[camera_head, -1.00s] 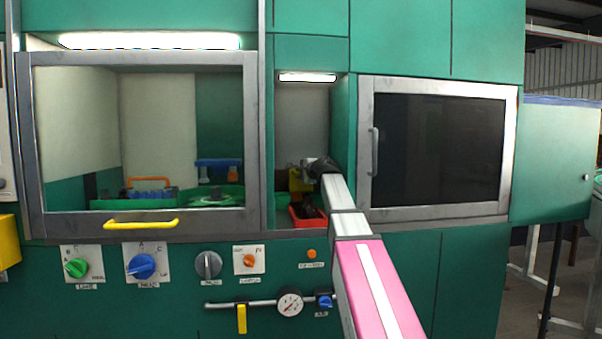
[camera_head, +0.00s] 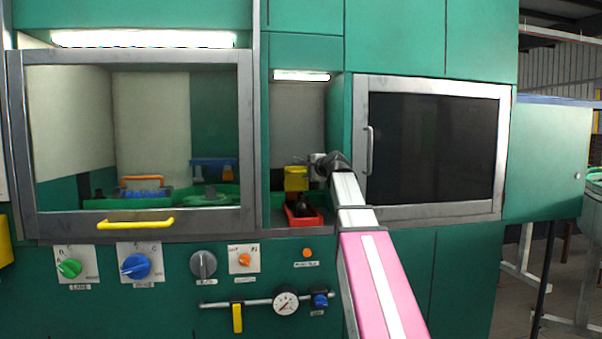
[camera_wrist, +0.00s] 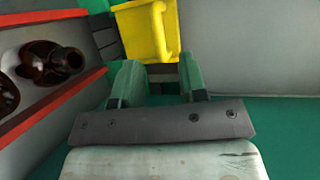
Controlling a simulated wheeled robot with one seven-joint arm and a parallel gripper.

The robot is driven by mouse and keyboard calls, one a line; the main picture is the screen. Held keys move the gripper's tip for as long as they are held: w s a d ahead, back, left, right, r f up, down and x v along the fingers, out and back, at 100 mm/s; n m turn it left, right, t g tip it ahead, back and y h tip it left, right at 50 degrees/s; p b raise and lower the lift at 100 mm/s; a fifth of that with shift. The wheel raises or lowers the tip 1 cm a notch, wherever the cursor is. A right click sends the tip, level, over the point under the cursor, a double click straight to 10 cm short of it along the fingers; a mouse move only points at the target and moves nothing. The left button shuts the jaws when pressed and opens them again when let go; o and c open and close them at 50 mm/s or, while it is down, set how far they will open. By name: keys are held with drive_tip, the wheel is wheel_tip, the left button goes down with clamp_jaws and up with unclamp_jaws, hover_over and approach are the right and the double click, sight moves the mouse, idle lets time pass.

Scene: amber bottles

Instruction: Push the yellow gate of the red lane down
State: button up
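The yellow gate (camera_head: 296,179) stands at the back of the red lane (camera_head: 317,219), inside the narrow middle bay. In the wrist view the gate (camera_wrist: 135,32) is at the top, with a raised yellow handle (camera_wrist: 158,32) towards my fingers. The red lane (camera_wrist: 50,112) runs along the left there, with dark amber bottles (camera_wrist: 65,60) in it. My gripper (camera_wrist: 157,78) has its two green fingers apart, with nothing held between them. The fingertips point towards the gate; whether they touch it I cannot tell. In the head view my gripper (camera_head: 317,165) is just right of the gate, its fingers hardly visible.
The bay's right wall (camera_head: 337,115) is close beside my arm. A framed glass window with a yellow handle (camera_head: 123,224) is at left, and a dark framed door (camera_head: 435,150) at right. Knobs and a gauge (camera_head: 285,301) sit on the panel below.

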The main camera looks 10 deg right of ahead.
drive_tip(key=shift+v, duration=1.1)
drive_tip(key=shift+a+r, duration=0.1)
clamp_jaws()
drive_tip(key=a+r+n+g+h, duration=0.35)
drive_tip(key=r+n+h, duration=0.25)
drive_tip(key=r+n, duration=0.6)
drive_tip(key=w+f+n, duration=0.2)
drive_tip(key=w+f, duration=0.6)
drive_tip(key=f, duration=0.3)
drive_tip(key=shift+a+f, duration=0.25)
drive_tip(key=shift+f, duration=0.15)
